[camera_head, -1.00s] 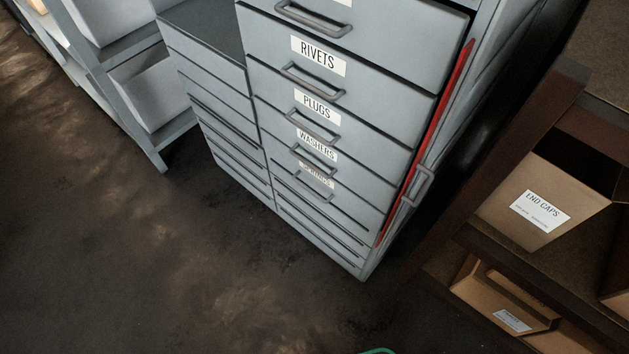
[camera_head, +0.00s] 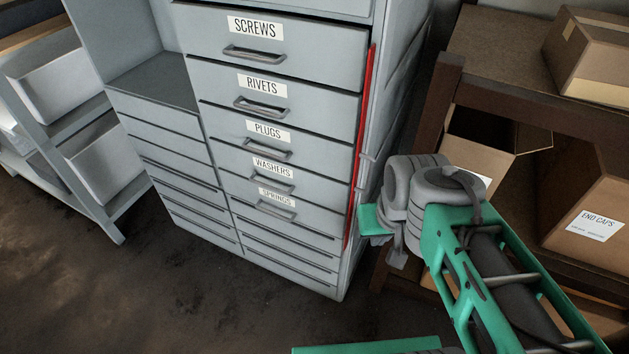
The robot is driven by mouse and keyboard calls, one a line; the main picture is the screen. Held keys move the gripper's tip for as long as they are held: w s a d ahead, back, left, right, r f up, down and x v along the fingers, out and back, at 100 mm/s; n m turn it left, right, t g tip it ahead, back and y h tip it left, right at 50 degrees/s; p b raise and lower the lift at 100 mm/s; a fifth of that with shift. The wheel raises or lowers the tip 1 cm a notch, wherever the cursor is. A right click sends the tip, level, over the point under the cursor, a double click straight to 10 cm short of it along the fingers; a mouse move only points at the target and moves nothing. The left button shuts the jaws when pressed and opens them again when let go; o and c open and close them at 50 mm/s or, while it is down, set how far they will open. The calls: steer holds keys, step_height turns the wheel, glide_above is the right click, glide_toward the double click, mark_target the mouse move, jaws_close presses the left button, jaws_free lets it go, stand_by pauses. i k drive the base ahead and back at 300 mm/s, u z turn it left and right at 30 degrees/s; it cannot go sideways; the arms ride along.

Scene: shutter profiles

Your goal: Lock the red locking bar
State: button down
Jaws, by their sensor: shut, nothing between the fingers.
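The red locking bar (camera_head: 364,105) is a thin upright strip along the right front edge of the grey drawer cabinet (camera_head: 340,275). The labelled drawers, such as the screws drawer (camera_head: 270,42), look closed or nearly so.
A brown shelf (camera_head: 450,75) with cardboard boxes (camera_head: 592,195) stands close on the right, behind my arm. A grey shelf with white bins (camera_head: 50,85) stands at left. The dark floor (camera_head: 170,300) in front of the cabinet is clear.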

mark_target(371, 54)
steer(key=u, duration=0.05)
steer(key=i, duration=0.5)
steer(key=k, duration=0.5)
steer(key=u, duration=0.45)
steer(key=i, duration=0.4)
steer(key=u, duration=0.3)
